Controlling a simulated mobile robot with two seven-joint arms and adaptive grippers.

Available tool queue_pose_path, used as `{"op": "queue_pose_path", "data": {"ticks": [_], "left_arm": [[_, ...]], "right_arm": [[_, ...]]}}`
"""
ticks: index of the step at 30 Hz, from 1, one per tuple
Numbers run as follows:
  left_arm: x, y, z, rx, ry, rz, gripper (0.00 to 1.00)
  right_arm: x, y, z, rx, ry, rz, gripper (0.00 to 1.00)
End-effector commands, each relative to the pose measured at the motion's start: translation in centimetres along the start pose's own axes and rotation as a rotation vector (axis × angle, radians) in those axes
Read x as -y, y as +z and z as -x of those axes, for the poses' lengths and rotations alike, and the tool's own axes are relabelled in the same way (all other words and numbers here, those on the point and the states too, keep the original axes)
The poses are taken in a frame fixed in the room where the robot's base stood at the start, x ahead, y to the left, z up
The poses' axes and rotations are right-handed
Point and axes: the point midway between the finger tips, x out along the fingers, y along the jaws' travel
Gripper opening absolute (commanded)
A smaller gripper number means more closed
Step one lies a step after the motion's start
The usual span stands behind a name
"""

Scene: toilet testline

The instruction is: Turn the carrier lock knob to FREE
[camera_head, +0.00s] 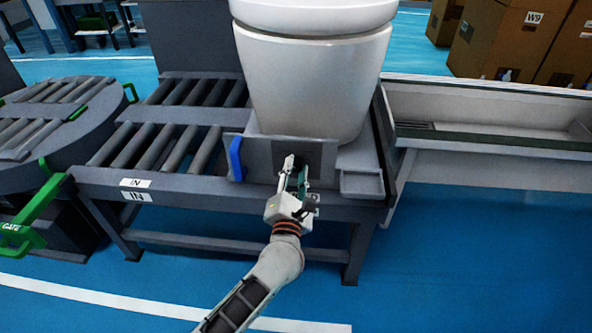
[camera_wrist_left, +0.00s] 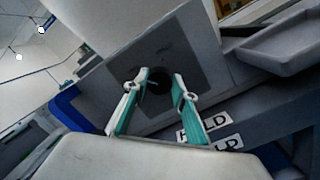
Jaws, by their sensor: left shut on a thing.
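The carrier lock knob is a small dark round knob (camera_wrist_left: 158,86) on a dark square plate (camera_head: 318,158) on the carrier's front face. In the head view it is mostly hidden behind my fingers. My left gripper (camera_head: 294,169) reaches it from the front. In the left wrist view the fingers of my left gripper (camera_wrist_left: 161,82) stand on either side of the knob and are shut on it. Which way the knob points cannot be made out. A white toilet (camera_head: 315,75) stands upright on the carrier behind the plate. My right gripper is not in view.
A blue handle (camera_head: 236,158) stands left of the plate, and a small grey tray (camera_head: 361,184) lies to its right. Rollers (camera_head: 150,148) run left toward a turntable with a green gate (camera_head: 40,212). A long trough (camera_head: 490,130) lies to the right. The floor in front is clear.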

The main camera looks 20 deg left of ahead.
Motion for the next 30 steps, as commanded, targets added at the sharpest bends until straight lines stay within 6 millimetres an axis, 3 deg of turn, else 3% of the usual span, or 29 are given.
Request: {"op": "queue_pose_path", "data": {"ticks": [7, 8, 9, 10, 22, 30], "left_arm": [[0.0, 0.0, 0.0, 0.0, 0.0, 0.001, 0.05], [0.0, 0.0, 0.0, 0.0, 0.0, 0.001, 0.31], [0.0, 0.0, 0.0, 0.0, 0.0, 0.001, 0.42], [0.0, 0.0, 0.0, 0.0, 0.0, 0.001, 0.43], [-0.3, 0.4, 0.0, 0.0, 0.0, 0.001, 0.43], [-3.2, 3.3, -0.3, 0.001, 0.004, 0.006, 0.43]], "right_arm": [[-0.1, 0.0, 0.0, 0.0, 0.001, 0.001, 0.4], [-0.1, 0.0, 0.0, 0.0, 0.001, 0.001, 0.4], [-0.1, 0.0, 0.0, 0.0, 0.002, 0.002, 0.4], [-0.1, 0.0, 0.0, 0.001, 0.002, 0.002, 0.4], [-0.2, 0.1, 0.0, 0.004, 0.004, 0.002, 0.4], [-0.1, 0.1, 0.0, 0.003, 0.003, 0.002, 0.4]]}}
